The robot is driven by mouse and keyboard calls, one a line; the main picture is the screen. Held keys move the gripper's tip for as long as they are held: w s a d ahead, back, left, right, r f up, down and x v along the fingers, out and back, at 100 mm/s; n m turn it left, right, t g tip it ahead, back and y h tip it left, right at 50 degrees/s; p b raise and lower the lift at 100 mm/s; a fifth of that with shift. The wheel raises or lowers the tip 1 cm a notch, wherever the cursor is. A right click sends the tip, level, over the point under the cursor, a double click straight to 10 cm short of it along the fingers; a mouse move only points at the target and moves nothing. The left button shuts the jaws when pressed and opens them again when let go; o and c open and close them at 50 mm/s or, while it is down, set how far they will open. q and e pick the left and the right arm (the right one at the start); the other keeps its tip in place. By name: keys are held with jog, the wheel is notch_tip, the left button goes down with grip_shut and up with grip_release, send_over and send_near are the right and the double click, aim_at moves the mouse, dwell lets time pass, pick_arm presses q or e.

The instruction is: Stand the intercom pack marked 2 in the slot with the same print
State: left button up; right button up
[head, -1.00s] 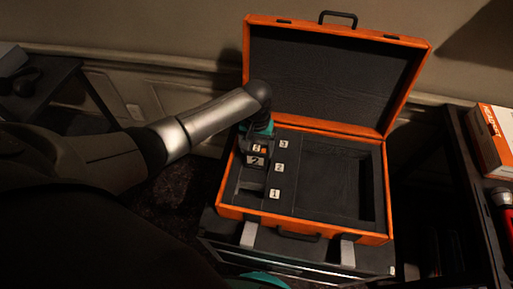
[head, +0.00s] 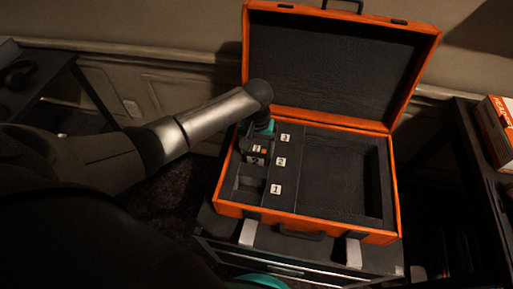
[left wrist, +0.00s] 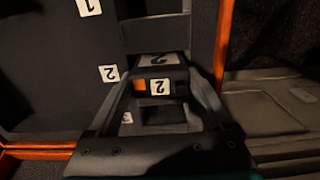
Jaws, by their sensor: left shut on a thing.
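The intercom pack marked 2 (head: 256,161) is a small dark block with an orange patch and white 2 labels. My left gripper (head: 259,149) is shut on it, over the left strip of the open orange case. In the left wrist view the pack (left wrist: 160,72) sits between the two fingers. The white slot label 2 (head: 281,162) is on the divider beside the pack, roughly level with it; labels 3 (head: 285,138) and 1 (head: 275,189) are behind and in front. The pack's lower end is hidden, so I cannot tell how deep it is. My right gripper is out of view.
The orange case (head: 315,226) stands open, its lid upright at the back. Its large right compartment (head: 343,185) looks empty. A dark shelf with an orange and white box (head: 497,130) stands at the right. A dark table (head: 40,90) stands at the left.

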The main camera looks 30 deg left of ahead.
pick_arm(q)
jog(key=shift+p, duration=0.85)
dwell(1.1)
jog(key=shift+d+f, duration=0.1)
jog(key=shift+f, duration=0.15)
dwell(0.6)
jog(key=o, duration=1.5)
notch_tip(320, 180, up, 15)
jog(key=p, duration=0.4)
jog(key=shift+r+p, duration=0.15)
jog(key=shift+p, duration=0.25)
